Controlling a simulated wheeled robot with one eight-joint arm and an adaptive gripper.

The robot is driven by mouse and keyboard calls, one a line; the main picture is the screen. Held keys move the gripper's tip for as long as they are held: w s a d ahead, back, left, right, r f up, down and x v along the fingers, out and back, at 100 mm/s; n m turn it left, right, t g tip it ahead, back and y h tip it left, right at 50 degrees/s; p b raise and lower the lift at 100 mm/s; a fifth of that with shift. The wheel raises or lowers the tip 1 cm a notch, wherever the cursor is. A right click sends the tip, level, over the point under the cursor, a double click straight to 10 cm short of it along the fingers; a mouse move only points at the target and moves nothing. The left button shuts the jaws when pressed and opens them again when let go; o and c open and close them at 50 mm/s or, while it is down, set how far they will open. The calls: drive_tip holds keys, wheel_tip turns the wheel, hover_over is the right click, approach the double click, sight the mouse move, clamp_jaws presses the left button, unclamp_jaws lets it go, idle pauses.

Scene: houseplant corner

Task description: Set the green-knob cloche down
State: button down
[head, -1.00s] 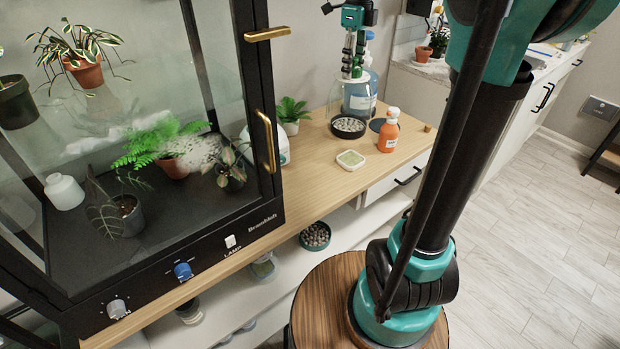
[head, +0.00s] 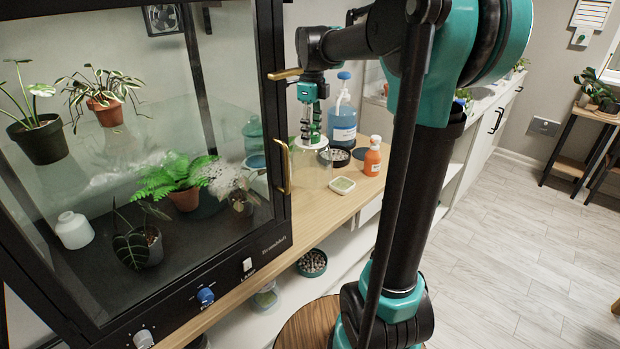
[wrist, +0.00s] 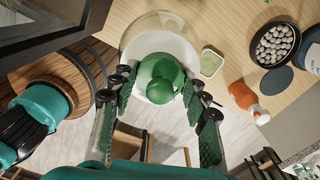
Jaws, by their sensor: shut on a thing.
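My gripper (head: 309,134) is shut on the green knob (wrist: 160,82) of a clear glass cloche (head: 313,170). The cloche has a pale round top below the knob and hangs upright under my fingers. In the wrist view its clear rim (wrist: 150,22) shows against the wooden counter, and my fingers (wrist: 160,92) stand on both sides of the knob. The cloche is beside the right front edge of the glass cabinet, at the counter's front. I cannot tell whether its lower rim touches the counter.
The glass plant cabinet (head: 270,150) with brass handles stands close at the left. On the counter (head: 345,207) are a small pale green dish (head: 342,185), an orange bottle (head: 372,158), a black dish of pebbles (head: 337,156) and a blue bottle (head: 343,120).

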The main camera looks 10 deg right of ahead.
wheel_tip(320, 180, down, 14)
drive_tip(key=shift+r, duration=0.2)
idle(0.4)
drive_tip(key=c, duration=0.8)
unclamp_jaws()
drive_tip(key=shift+f, duration=0.15)
wheel_tip(320, 180, up, 12)
drive_tip(key=shift+r, duration=0.1)
drive_tip(key=s+d+f+n+t, duration=0.1)
drive_tip(key=s+f+n, duration=0.6)
drive_tip(key=n, duration=0.1)
drive_tip(key=s+d+f+n+t, duration=0.1)
drive_tip(key=s+f+n, duration=0.6)
drive_tip(key=n, duration=0.1)
drive_tip(key=s+d+f+n+t, duration=0.2)
drive_tip(key=s+f+n, duration=0.5)
drive_tip(key=s+n, duration=0.1)
drive_tip(key=shift+f+n, duration=0.1)
drive_tip(key=shift+n, duration=0.5)
